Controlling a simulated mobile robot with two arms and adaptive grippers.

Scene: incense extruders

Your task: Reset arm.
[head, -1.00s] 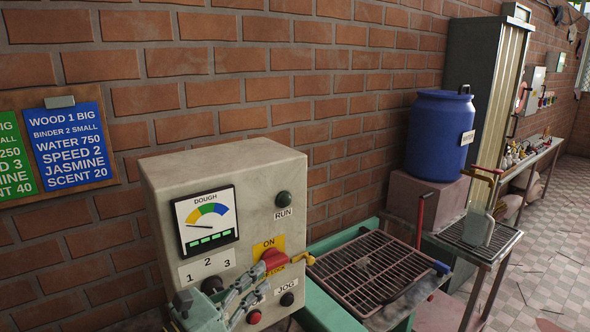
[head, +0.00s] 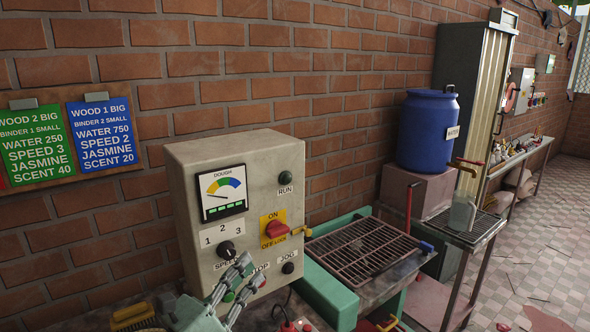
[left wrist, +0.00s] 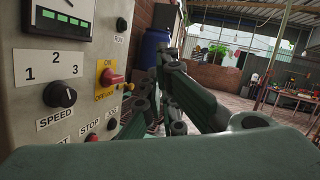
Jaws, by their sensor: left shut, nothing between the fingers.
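My left gripper (head: 246,268) is shut and empty in the head view, in front of the lower part of the grey control box (head: 183,190). Its fingers cover part of the STOP and SPEED labels. In the left wrist view the dark fingers (left wrist: 165,80) reach forward, to the right of the box face. They appear apart from the red rotary switch (head: 283,229), which has a yellow ON plate. The black speed knob (head: 227,249) and JOG button (head: 288,268) show on the box. My right gripper is not in view.
Right of the box is a green-framed machine with a metal grate (head: 362,250). Beyond it, a blue barrel (head: 425,135) stands on a block beside a drain table (head: 455,232). A brick wall runs behind with green and blue recipe cards (head: 101,133). Open tiled floor lies right.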

